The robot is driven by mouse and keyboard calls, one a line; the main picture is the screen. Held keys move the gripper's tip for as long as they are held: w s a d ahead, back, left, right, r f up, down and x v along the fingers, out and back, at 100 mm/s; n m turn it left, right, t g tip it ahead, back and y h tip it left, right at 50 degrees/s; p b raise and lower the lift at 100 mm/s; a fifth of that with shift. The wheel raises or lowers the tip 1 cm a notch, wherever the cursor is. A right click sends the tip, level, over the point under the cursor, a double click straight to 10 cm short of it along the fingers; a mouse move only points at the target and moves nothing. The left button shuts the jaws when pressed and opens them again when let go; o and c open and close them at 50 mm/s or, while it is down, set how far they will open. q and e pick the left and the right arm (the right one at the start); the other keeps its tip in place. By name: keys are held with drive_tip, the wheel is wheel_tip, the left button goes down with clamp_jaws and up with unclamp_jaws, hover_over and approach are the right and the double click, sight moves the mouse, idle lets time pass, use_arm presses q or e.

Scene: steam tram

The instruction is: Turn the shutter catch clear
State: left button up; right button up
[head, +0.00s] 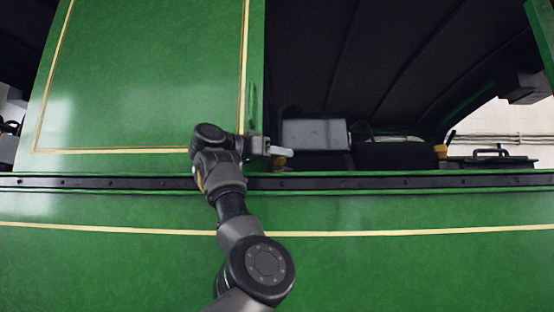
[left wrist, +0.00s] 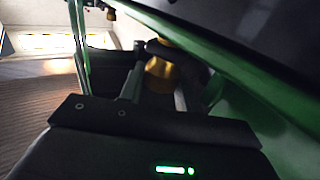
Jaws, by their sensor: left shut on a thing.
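The shutter catch, a small brass-coloured piece (head: 279,161), sits on the dark sill at the lower right corner of the green shutter panel (head: 150,75). My left gripper (head: 277,156) reaches it from the left and mostly hides it in the head view. In the left wrist view the brass body of the catch (left wrist: 160,72) stands between the two fingers of my left gripper (left wrist: 157,88), with a dark part across its top. The gripper is shut on it. How far the catch is turned cannot be told. My right gripper is in neither view.
A dark sill rail (head: 400,182) runs along the green tram side (head: 420,265). Right of the panel is an open window with a grey box (head: 315,134) inside. Another brass-coloured fitting (head: 441,150) stands farther right on the sill.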

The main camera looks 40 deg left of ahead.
use_arm(q)
drive_tip(key=shift+w+d+f+m+g+h, duration=0.1)
drive_tip(key=shift+w+f+m+g+h, duration=0.15)
drive_tip(key=shift+m+h, duration=0.35)
drive_tip(key=o, duration=0.8)
drive_tip(key=shift+s, duration=0.1)
drive_tip(key=shift+o, duration=0.7)
drive_tip(key=shift+s+d+r, duration=0.1)
drive_tip(key=shift+d+r, duration=0.1)
drive_tip(key=shift+d, duration=0.05)
drive_tip(key=shift+a, duration=0.1)
drive_tip(key=shift+a, duration=0.1)
